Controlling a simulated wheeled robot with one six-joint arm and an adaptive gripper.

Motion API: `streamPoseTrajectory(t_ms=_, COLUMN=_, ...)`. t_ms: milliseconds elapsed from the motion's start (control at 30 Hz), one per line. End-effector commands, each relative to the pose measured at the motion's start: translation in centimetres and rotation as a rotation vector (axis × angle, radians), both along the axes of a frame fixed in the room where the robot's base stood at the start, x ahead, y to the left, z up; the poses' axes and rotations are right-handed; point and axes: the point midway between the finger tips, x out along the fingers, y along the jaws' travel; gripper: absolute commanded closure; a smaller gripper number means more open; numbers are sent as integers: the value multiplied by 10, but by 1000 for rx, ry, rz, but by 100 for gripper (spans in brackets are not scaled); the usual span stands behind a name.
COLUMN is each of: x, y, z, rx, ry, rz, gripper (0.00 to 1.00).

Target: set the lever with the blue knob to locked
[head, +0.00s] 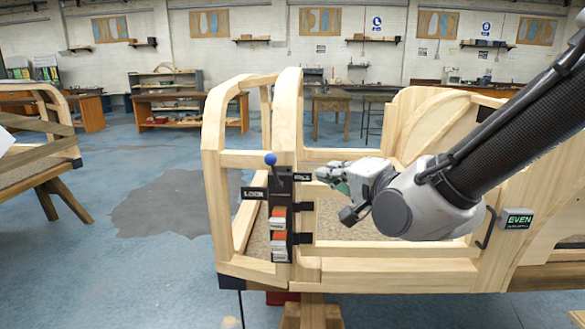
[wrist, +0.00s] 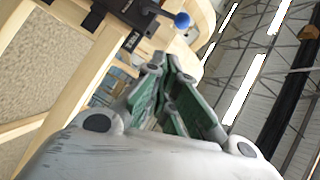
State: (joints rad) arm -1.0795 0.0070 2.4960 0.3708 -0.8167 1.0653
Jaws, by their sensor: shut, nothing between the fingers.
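The lever's blue knob (head: 271,159) stands at the top of a black bracket (head: 281,185) on the wooden frame's front post. It also shows at the top of the wrist view (wrist: 182,20). A sign reading LOCK (head: 253,193) is left of the bracket, and a smaller sign (head: 302,177) is on its right. The knob sits slightly left of the bracket's middle; I cannot tell the lever's exact setting. My gripper (head: 325,173) is right of the knob and apart from it. Its fingers (wrist: 165,65) are shut and empty.
The wooden bodyframe (head: 390,275) fills the middle, with posts and rails close around my gripper. Orange-and-white blocks (head: 279,220) sit below the lever. A green-lettered sign (head: 517,219) is at right. Open floor (head: 150,245) lies to the left.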

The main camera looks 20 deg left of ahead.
Motion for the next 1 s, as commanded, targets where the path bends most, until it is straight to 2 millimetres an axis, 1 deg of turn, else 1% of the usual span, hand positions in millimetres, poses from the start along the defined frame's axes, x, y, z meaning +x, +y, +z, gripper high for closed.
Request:
streamPoseTrajectory(t_ms=167, x=5, y=5, z=-1, rx=46, ry=50, rz=-11, gripper=100)
streamPoseTrajectory(t_ms=267, x=15, y=15, z=-3, rx=45, ry=49, rz=-12, gripper=100)
streamPoseTrajectory(t_ms=667, x=71, y=74, z=-16, rx=44, ry=47, rz=-11, gripper=100)
streamPoseTrajectory(t_ms=700, x=69, y=82, z=-18, rx=44, ry=48, rz=-8, gripper=100)
streamPoseTrajectory(t_ms=800, x=67, y=96, z=-21, rx=44, ry=47, rz=-8, gripper=100)
streamPoseTrajectory(t_ms=900, x=67, y=105, z=-24, rx=43, ry=48, rz=-8, gripper=100)
streamPoseTrajectory(t_ms=1000, x=67, y=109, z=-24, rx=45, ry=48, rz=-9, gripper=100)
